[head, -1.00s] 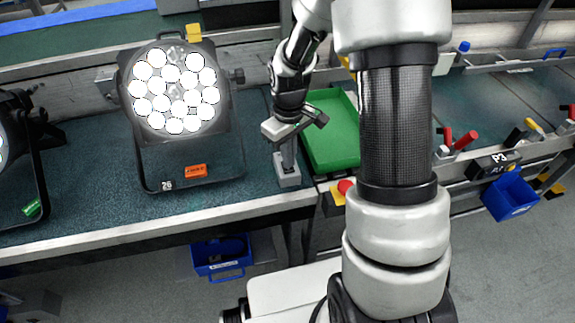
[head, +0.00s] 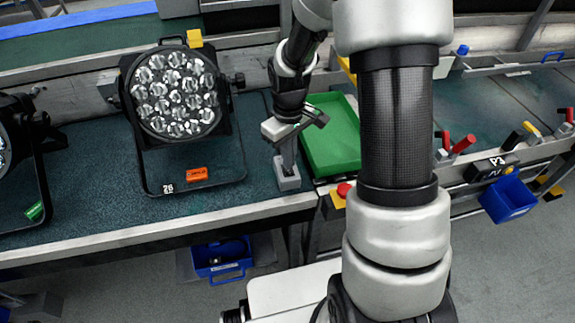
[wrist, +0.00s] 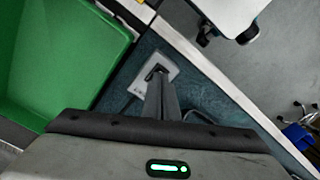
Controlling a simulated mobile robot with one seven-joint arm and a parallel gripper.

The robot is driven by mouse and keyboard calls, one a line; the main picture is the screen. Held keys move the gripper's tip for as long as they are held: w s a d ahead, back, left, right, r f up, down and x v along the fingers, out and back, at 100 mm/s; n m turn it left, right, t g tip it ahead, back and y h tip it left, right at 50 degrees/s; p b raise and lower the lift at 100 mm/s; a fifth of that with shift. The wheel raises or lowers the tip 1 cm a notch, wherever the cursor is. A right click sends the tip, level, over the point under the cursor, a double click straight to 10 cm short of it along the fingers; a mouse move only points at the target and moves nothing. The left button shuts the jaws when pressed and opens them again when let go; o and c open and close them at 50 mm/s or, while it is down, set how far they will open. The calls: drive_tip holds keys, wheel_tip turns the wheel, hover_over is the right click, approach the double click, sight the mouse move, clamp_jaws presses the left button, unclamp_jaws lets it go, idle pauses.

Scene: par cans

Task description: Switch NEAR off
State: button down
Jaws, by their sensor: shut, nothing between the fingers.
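A par can lamp (head: 174,92) with many round lenses stands on the bench at the left in the head view, and its lenses are dark. A small grey switch box (head: 288,182) lies on the bench to its right; it also shows in the wrist view (wrist: 138,84), with lettering too small to read. My gripper (head: 286,168) points down over this box, its fingers closed together and empty. In the wrist view the fingertips (wrist: 157,70) are at the box's top, over a dark spot. Whether they touch it, and the switch's position, I cannot tell.
A green tray (head: 331,135) sits just right of the box. A red button on a yellow base (head: 343,190) is at the bench edge. A second lamp (head: 18,150) is at the far left. Red-handled levers (head: 463,144) and a blue bin (head: 509,198) are on the right.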

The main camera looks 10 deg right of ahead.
wheel_tip(320, 180, up, 5)
drive_tip(key=p, duration=0.3)
drive_tip(key=shift+f, duration=0.1)
idle(0.4)
wheel_tip(320, 180, up, 8)
drive_tip(key=t+p, duration=0.1)
drive_tip(key=p, duration=0.2)
hover_over(289, 172)
drive_tip(key=s+r+m+t+p, duration=0.1)
drive_tip(key=s+r+m+p, duration=0.3)
drive_tip(key=r, duration=0.6)
drive_tip(key=s+r+t+p, duration=0.1)
drive_tip(key=s+r+t, duration=0.1)
drive_tip(key=s+r, duration=0.5)
drive_tip(key=s+r+m+t+p, duration=0.1)
drive_tip(key=s+r+m+p, duration=0.1)
drive_tip(key=s+r+p, duration=0.2)
drive_tip(key=s+r, duration=0.3)
drive_tip(key=r, duration=0.3)
drive_tip(key=shift+s+r+t, duration=0.15)
drive_tip(key=shift+r+t, duration=0.15)
drive_tip(key=shift+r, duration=0.05)
